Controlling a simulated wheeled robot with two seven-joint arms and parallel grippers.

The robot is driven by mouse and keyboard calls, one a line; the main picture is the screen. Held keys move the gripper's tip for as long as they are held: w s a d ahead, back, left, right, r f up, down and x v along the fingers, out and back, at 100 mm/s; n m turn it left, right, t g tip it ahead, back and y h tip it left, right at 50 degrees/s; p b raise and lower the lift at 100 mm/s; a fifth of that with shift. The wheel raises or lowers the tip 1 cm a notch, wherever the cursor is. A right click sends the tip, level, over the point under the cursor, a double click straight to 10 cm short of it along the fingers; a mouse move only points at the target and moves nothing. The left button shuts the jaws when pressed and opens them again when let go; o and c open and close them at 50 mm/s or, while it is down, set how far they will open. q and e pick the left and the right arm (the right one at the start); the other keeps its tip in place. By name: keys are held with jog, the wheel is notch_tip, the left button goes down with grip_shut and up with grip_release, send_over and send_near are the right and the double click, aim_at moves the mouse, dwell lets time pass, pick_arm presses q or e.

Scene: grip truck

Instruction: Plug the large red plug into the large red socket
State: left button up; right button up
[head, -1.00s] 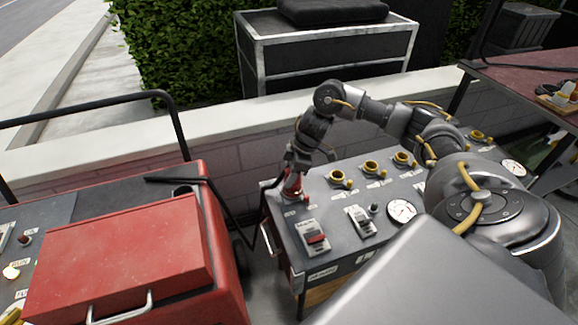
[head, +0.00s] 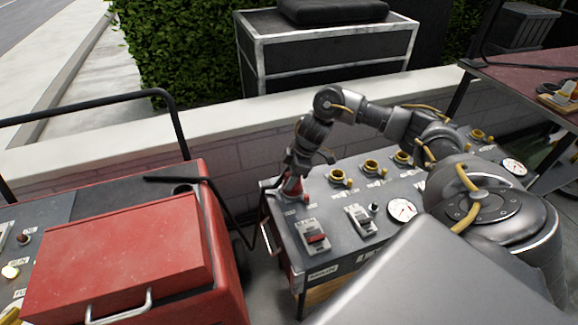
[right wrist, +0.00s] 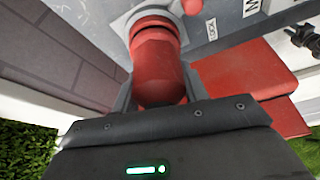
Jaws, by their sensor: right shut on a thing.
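The large red plug (right wrist: 158,72) is between the fingers of my right gripper (right wrist: 160,98) in the right wrist view. Its far end meets a round grey collar (right wrist: 120,22) on the panel; how deep it sits I cannot tell. In the head view the plug (head: 293,187) stands at the far left corner of the grey panel (head: 335,225). My right gripper (head: 297,168) is shut on it from above. The large red socket is mostly hidden behind the plug and gripper. My left gripper is not in view.
Several yellow-ringed sockets (head: 371,167) line the panel's back edge. A red-handled switch (head: 312,236), another switch (head: 360,219) and a gauge (head: 402,209) are in front. A red-lidded machine (head: 120,250) stands left, with black rails. A low wall (head: 240,155) runs behind.

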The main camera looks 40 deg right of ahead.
aim_at(288, 168)
jog(key=shift+f, duration=0.15)
jog(key=o, duration=1.8)
jog(key=shift+r+p, duration=2.5)
jog(key=shift+p, duration=0.45)
